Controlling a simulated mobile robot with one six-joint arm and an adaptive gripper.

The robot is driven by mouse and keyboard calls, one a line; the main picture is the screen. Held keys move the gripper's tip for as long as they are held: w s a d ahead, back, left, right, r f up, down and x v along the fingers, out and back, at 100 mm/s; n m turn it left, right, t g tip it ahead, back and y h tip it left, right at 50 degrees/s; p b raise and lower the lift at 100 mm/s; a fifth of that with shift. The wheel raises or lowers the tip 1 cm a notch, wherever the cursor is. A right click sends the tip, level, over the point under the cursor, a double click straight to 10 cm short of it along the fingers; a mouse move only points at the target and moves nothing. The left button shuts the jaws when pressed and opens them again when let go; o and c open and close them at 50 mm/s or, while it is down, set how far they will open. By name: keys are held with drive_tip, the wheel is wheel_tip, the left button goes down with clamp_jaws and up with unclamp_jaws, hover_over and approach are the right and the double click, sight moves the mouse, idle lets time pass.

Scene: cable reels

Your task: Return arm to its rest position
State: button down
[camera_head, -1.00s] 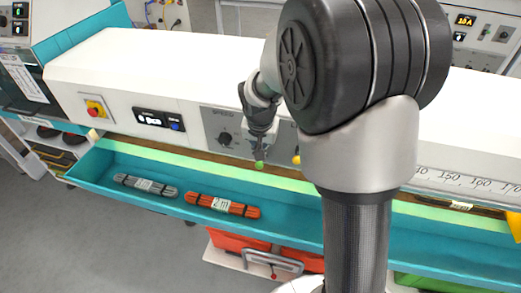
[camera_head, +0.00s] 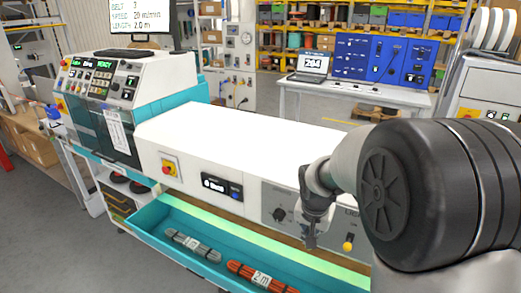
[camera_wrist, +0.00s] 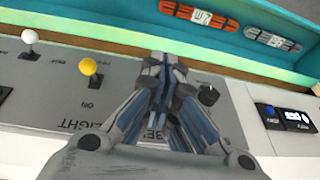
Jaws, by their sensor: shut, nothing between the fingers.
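My gripper (camera_head: 311,238) hangs from my arm in front of the grey control panel of the white machine (camera_head: 240,135), at the right of the head view. In the wrist view, my gripper (camera_wrist: 160,62) points towards the panel and tray, its fingers together and empty. My dark arm joint fills the right of the head view and hides part of the machine behind it.
A teal tray (camera_head: 150,222) along the machine's front holds a grey cable bundle (camera_head: 193,245) and a red cable bundle (camera_head: 263,276). A yellow knob (camera_head: 348,243) and a black dial (camera_head: 280,214) are close to my gripper. A laptop (camera_head: 311,66) stands on a table behind.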

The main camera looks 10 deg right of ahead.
drive_tip(key=s+a+r+n+b, duration=0.1)
drive_tip(key=s+a+r+n, duration=0.25)
drive_tip(key=s+r, duration=0.8)
drive_tip(key=s+a+n, duration=0.1)
drive_tip(key=s, duration=0.6)
drive_tip(key=s+a+f+n+t+y+b, duration=0.1)
drive_tip(key=s+a+n, duration=0.1)
drive_tip(key=s, duration=0.6)
drive_tip(key=shift+s+a+f, duration=0.15)
drive_tip(key=shift+s+f, duration=0.1)
drive_tip(key=shift+s, duration=0.05)
drive_tip(key=shift+n, duration=0.25)
